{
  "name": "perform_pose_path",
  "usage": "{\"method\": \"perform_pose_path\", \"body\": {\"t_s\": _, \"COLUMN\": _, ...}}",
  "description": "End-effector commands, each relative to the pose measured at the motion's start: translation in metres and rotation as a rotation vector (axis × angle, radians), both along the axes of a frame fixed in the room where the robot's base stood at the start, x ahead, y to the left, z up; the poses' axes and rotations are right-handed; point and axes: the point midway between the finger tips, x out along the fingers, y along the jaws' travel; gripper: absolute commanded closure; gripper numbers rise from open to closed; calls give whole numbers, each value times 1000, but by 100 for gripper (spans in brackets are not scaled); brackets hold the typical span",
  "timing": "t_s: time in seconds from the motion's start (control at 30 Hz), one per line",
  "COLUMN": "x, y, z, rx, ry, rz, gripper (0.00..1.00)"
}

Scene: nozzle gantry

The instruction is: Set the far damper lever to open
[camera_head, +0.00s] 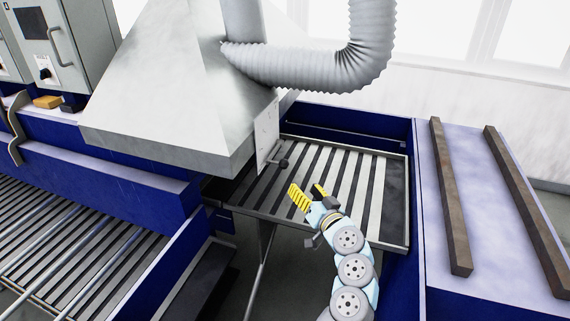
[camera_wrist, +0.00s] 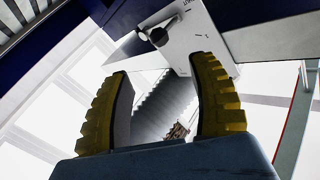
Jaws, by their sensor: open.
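A damper lever with a dark knob (camera_head: 282,162) sticks out from a pale upright plate (camera_head: 266,132) at the right edge of the metal hood. In the wrist view the lever (camera_wrist: 155,35) lies beyond the fingertips, on the white plate (camera_wrist: 205,35) with small dark marks too small to read. My gripper (camera_head: 306,191) has yellow ribbed fingers and is open and empty, below and right of the lever, apart from it. In the wrist view the gripper (camera_wrist: 162,70) shows a clear gap between its fingers. I see no second lever.
The large grey hood (camera_head: 175,100) with a ribbed hose (camera_head: 310,70) hangs above and left of my gripper. A slatted table (camera_head: 345,185) lies below. A blue-sided bench (camera_head: 480,200) with two brown bars stands to the right. A grey cabinet (camera_head: 75,45) is at upper left.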

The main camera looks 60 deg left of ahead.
Motion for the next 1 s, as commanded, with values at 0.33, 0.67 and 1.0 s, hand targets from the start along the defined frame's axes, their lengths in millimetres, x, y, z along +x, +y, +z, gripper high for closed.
{"method": "perform_pose_path", "body": {"t_s": 0.33, "x": 3, "y": 40, "z": 0, "rx": -1, "ry": 1, "rz": 0, "gripper": 40}}
{"method": "perform_pose_path", "body": {"t_s": 0.67, "x": 6, "y": 71, "z": 1, "rx": 0, "ry": -1, "rz": 1, "gripper": 40}}
{"method": "perform_pose_path", "body": {"t_s": 1.0, "x": 7, "y": 100, "z": 0, "rx": -1, "ry": 0, "rz": 4, "gripper": 40}}
